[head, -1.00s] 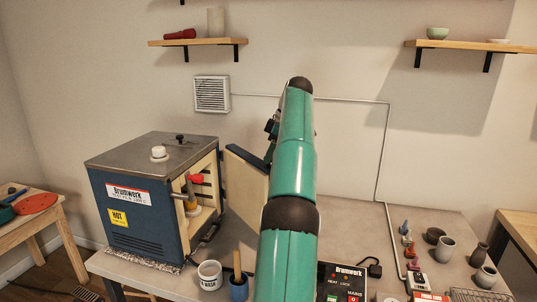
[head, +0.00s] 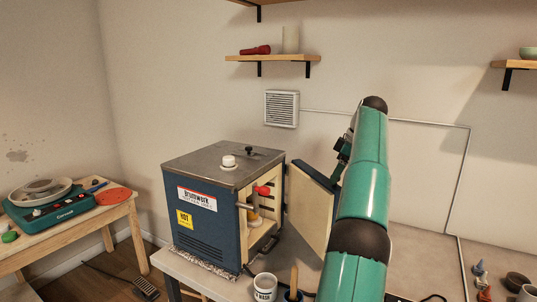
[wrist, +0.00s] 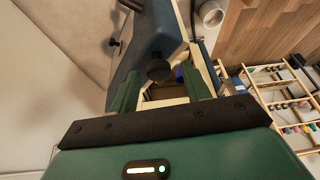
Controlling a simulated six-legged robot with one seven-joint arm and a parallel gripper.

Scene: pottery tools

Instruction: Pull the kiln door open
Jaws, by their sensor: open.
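The blue kiln (head: 205,225) with a grey top stands on the worktable. Its door (head: 310,208) is swung wide open to the right, pale inner face showing, so the front opening is exposed. My gripper (head: 345,150) is at the door's upper far side, partly hidden behind my green arm. In the wrist view my gripper (wrist: 163,90) has its two green fingers apart. A dark round knob (wrist: 158,70) shows between them, with the blue door panel (wrist: 155,30) beyond. I cannot tell whether the fingers touch the door.
A white mug (head: 264,287) and a pot with a wooden tool stand in front of the opening. A side table (head: 120,215) with a potter's wheel is at the left. Shelves hang on the wall above. A rack (wrist: 280,95) shows in the wrist view.

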